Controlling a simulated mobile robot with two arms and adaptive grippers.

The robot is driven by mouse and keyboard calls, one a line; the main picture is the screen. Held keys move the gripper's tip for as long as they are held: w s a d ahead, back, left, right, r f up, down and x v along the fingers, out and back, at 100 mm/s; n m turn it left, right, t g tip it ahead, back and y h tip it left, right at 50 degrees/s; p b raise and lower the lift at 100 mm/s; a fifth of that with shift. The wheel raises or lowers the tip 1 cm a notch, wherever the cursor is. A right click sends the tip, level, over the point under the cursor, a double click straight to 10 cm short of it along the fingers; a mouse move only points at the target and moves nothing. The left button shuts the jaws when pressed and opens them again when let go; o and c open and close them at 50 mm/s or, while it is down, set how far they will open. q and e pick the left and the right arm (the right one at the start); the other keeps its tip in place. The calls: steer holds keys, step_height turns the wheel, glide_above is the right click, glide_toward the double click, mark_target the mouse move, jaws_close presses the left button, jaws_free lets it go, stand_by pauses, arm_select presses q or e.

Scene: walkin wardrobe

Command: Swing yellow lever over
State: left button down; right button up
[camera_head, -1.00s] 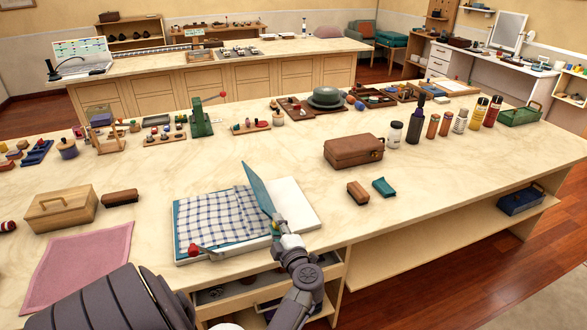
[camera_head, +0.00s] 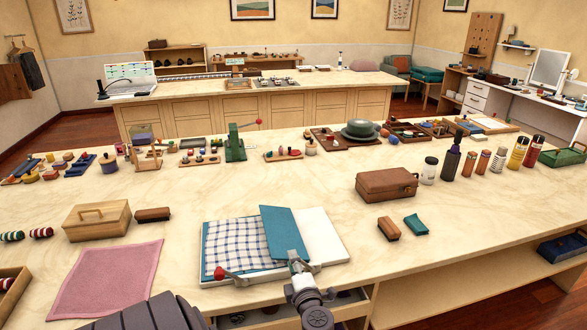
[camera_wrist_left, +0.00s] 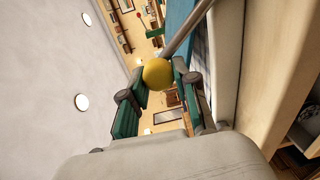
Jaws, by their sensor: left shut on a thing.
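A folding board lies near the table's front edge, with a checked cloth (camera_head: 233,245) on its left part and a white part (camera_head: 322,236) on its right. A teal flap (camera_head: 284,232) stands tilted between them. A red-knobbed lever (camera_head: 219,273) is at its front left. My left gripper (camera_head: 298,264) is at the front, below the flap. In the left wrist view, the yellow knob (camera_wrist_left: 158,72) of a grey lever rod (camera_wrist_left: 188,30) sits between the fingers of my left gripper (camera_wrist_left: 160,80), shut on it. In the head view the gripper hides the knob. My right gripper is not in view.
A pink cloth (camera_head: 106,280) and a wooden box (camera_head: 97,219) lie to the left. A brown case (camera_head: 386,184), a brown block (camera_head: 388,229) and a teal block (camera_head: 416,225) are to the right. Several bottles stand farther right. The tabletop behind the board is clear.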

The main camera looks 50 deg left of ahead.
arm_select(q)
steer(key=shift+w+d+r, duration=0.1)
steer(key=shift+w+d, duration=0.05)
steer(key=shift+w, duration=0.15)
